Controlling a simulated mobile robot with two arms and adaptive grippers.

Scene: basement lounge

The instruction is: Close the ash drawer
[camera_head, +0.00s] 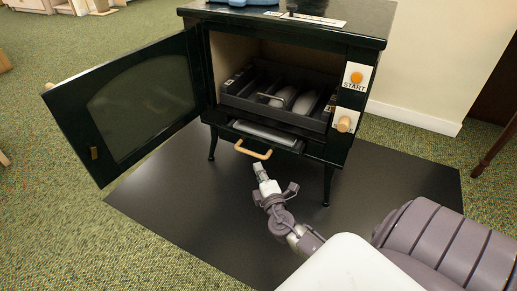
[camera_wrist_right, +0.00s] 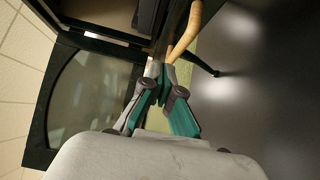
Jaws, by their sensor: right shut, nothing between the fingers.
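The ash drawer (camera_head: 285,144) sits low in the front of the dark green stove (camera_head: 335,42) and is pulled out part way, with a pale surface showing inside it. Its curved wooden handle (camera_head: 253,151) faces me, and the handle also shows at the top of the right wrist view (camera_wrist_right: 184,34). My right gripper (camera_head: 259,169) is shut and empty, with its tips just below and in front of the handle. In the right wrist view the fingertips (camera_wrist_right: 160,72) lie close to the handle; I cannot tell if they touch. My left gripper is not in view.
The stove's glass door (camera_head: 130,105) stands wide open to the left. A dark slatted tray (camera_head: 290,117) fills the chamber above the drawer. A START button (camera_head: 356,77) and a knob (camera_head: 344,124) are on the right front. A black floor mat (camera_head: 225,205) lies under the stove.

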